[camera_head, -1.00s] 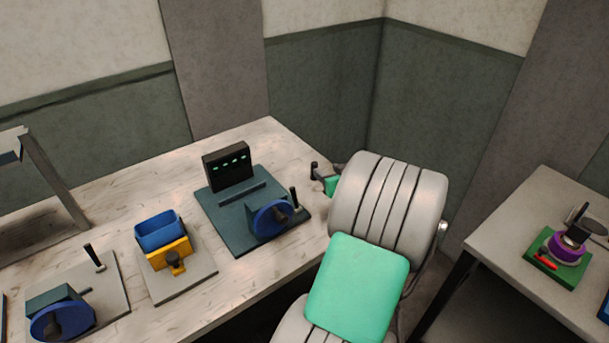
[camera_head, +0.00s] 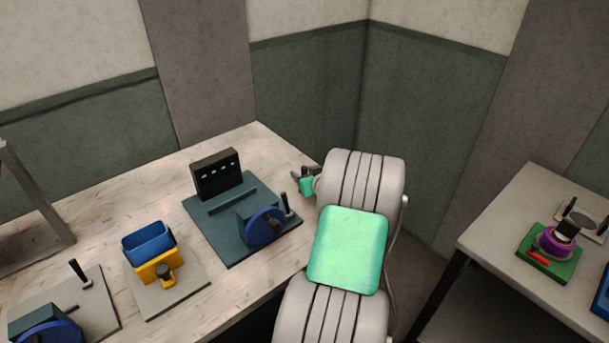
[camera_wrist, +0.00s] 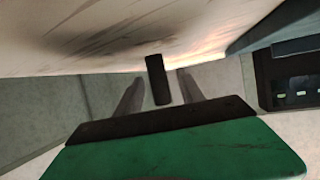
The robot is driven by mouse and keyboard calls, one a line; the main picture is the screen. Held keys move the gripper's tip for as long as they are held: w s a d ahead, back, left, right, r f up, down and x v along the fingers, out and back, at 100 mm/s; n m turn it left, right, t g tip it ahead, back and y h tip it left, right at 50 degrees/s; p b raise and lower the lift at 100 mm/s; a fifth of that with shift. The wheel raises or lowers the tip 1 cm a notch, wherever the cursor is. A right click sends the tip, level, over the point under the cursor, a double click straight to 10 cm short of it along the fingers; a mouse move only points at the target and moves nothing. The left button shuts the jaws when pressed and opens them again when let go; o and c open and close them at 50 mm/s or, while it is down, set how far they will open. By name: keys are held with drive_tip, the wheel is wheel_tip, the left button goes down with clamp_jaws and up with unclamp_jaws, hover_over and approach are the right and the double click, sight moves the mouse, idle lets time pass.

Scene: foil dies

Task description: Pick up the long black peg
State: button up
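A black peg (camera_wrist: 158,80) shows in the middle of the wrist view, between the two grey fingers, with gaps on both sides. My gripper (camera_wrist: 158,95) is open. In the head view my gripper (camera_head: 305,173) is at the right end of the wooden bench (camera_head: 245,150), with its green body low and its dark fingers spread. The peg at the fingers is small and hard to make out there.
A black box with green lights (camera_head: 216,174) stands on the teal plate, left of my gripper, beside a blue wheel (camera_head: 265,228). A blue bin on a yellow stand (camera_head: 148,243) is further left. A second table (camera_head: 500,235) at right holds a green block with a purple ring (camera_head: 556,242).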

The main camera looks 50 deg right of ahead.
clamp_jaws()
idle(0.6)
